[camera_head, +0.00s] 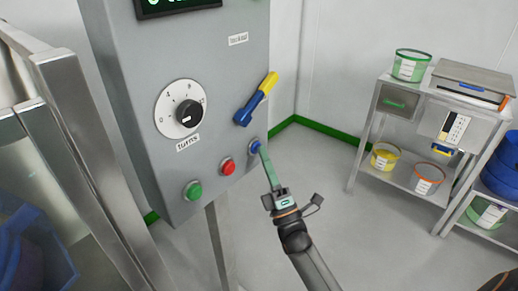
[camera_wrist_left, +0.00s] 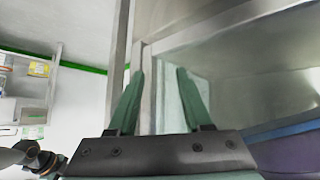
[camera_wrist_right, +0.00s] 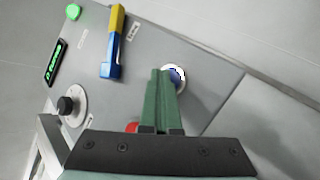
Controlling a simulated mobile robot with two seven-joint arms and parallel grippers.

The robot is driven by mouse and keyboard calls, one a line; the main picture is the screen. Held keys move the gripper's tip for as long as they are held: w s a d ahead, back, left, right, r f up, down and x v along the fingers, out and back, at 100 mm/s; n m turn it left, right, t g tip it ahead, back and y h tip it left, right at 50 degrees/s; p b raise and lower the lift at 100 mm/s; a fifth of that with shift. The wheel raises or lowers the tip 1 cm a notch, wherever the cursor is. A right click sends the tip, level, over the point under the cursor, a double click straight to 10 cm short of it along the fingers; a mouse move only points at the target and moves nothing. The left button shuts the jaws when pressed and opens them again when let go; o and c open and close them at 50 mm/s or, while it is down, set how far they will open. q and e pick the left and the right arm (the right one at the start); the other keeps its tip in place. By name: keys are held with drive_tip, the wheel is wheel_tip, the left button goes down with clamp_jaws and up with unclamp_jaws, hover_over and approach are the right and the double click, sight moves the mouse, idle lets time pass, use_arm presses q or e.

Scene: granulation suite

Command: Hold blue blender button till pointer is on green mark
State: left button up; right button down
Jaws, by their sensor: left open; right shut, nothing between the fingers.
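The blue button (camera_head: 255,146) sits at the lower right of the grey control panel (camera_head: 210,70). My right gripper (camera_head: 264,151) is shut and empty, with its fingertips at the blue button. In the right wrist view the fingertips (camera_wrist_right: 160,72) partly overlap the blue button (camera_wrist_right: 176,75); I cannot tell whether they press it. A round white dial (camera_head: 172,124) with a black knob (camera_head: 188,113) is on the panel; I make out no green mark on it. My left gripper (camera_wrist_left: 158,75) is open and empty in the left wrist view, in front of metal framework.
A red button (camera_head: 227,166), a green button (camera_head: 193,190) and a blue-and-yellow lever (camera_head: 257,98) are near the blue button. A display (camera_head: 178,5) is cut off at the top. Metal framework (camera_head: 75,130) stands left; a shelf (camera_head: 395,165) with tubs stands right. Floor between is clear.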

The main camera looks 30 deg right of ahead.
drive_tip(key=shift+s, duration=0.1)
idle(0.7)
drive_tip(key=shift+s+d+p, duration=0.35)
drive_tip(key=shift+s+p, duration=0.05)
drive_tip(key=shift+s, duration=0.35)
drive_tip(key=s, duration=0.1)
drive_tip(key=s+d+p, duration=0.1)
drive_tip(key=s, duration=0.1)
drive_tip(key=s+d+p, duration=0.1)
drive_tip(key=shift+s, duration=0.3)
idle(0.9)
